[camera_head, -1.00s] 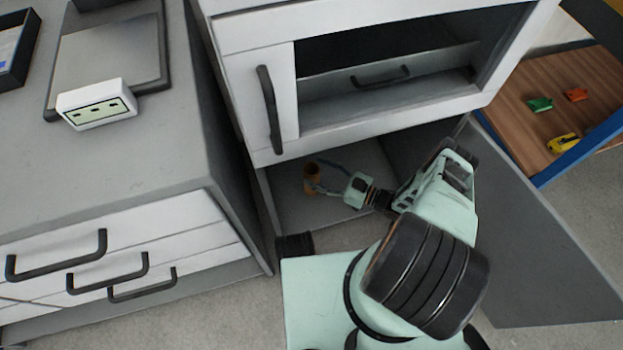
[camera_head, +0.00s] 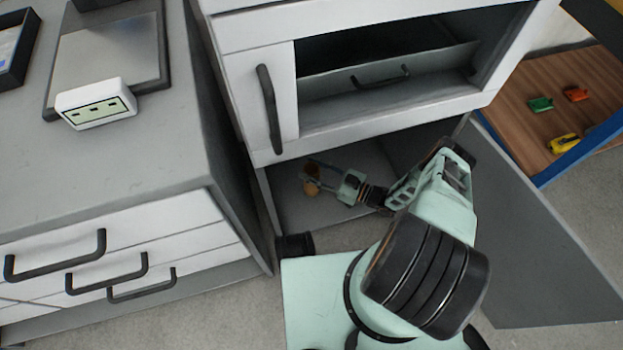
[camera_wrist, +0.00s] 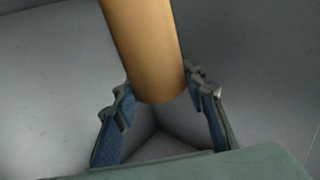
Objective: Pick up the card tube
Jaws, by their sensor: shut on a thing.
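The card tube (camera_head: 312,182) is a short tan-brown cylinder inside the lower compartment of the white cabinet. In the wrist view the tube (camera_wrist: 146,50) runs from the top edge down between the two fingers. My gripper (camera_wrist: 165,98) is shut on the tube near its lower end, one finger on each side. In the head view my gripper (camera_head: 318,182) reaches into the compartment from the right, and the tube is partly covered by the fingers. I cannot tell whether the tube touches the compartment floor.
The lower compartment (camera_head: 290,212) stands open, its grey door (camera_head: 545,255) swung out to the right. An open upper compartment (camera_head: 340,105) lies above my arm. A grey drawer unit (camera_head: 130,165) stands at left. A wooden tray (camera_head: 520,110) with small coloured things is at right.

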